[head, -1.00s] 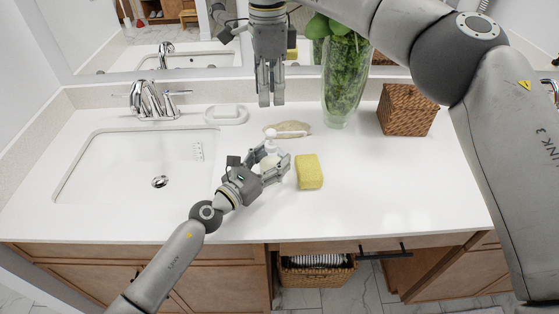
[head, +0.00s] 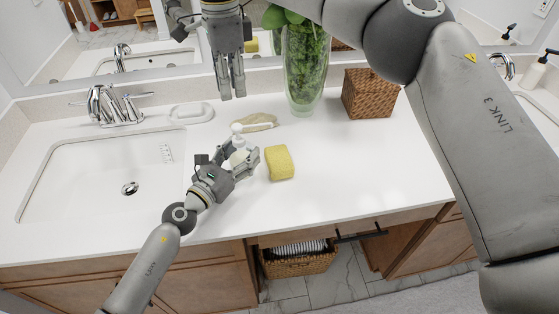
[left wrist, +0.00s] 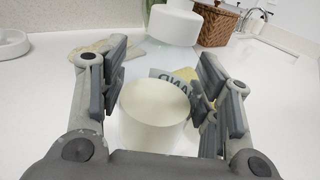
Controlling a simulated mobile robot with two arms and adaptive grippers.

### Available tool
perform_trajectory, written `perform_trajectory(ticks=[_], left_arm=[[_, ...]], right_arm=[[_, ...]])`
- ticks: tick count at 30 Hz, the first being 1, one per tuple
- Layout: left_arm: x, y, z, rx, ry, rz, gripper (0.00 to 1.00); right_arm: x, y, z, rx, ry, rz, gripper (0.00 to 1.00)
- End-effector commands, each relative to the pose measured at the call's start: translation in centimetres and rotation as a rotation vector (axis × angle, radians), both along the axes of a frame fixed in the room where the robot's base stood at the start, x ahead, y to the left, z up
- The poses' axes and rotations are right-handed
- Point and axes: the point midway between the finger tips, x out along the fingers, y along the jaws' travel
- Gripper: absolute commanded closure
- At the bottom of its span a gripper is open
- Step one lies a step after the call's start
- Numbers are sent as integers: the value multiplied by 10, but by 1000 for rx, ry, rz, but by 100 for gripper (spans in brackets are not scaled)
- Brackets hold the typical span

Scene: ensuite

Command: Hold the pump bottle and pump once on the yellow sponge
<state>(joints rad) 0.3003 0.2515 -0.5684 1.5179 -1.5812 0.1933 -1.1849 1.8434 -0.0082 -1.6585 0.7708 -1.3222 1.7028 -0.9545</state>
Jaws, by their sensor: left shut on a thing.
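The pump bottle (head: 238,141) has a white pump head and stands upright in my left gripper (head: 246,158). In the left wrist view the bottle (left wrist: 153,106) shows cream contents, a reversed label and a white cap, between the fingers of the left gripper (left wrist: 153,95). Its base is hidden, so I cannot tell whether it touches the counter. The yellow sponge (head: 280,163) lies on the counter just right of the left gripper, and is partly hidden behind the bottle in the left wrist view (left wrist: 187,74). My right gripper (head: 233,94) points down, empty, above and behind the bottle; its finger gap is unclear.
A beige oval object (head: 254,122) lies behind the bottle. A white soap dish (head: 191,112) and the sink (head: 105,175) are to the left. A glass vase of greenery (head: 306,70) and a wicker basket (head: 370,94) stand at the back right. The counter right of the sponge is clear.

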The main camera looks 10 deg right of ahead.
Motion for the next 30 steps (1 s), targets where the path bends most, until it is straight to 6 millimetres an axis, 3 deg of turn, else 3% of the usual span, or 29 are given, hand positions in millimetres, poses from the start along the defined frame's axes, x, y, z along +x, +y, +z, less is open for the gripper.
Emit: perform_trajectory(ticks=[1, 4, 11, 18, 24, 30], left_arm=[[0, 0, 0, 1, -1, 1, 78], [0, 0, 0, 1, -1, 1, 78], [0, 0, 0, 1, -1, 1, 78], [0, 0, 0, 1, -1, 1, 78], [0, 0, 0, 1, -1, 1, 78], [0, 0, 0, 1, -1, 1, 78]], right_arm=[[-1, -1, -2, -3, -5, 31, 87], [-1, -1, -6, -17, -28, 159, 100], [-3, -4, -15, -95, -136, 667, 100], [-4, -2, -12, -204, -259, 1147, 100], [-5, 0, -7, -267, -316, 1348, 100], [-5, 0, -16, -281, -325, 1388, 100]])
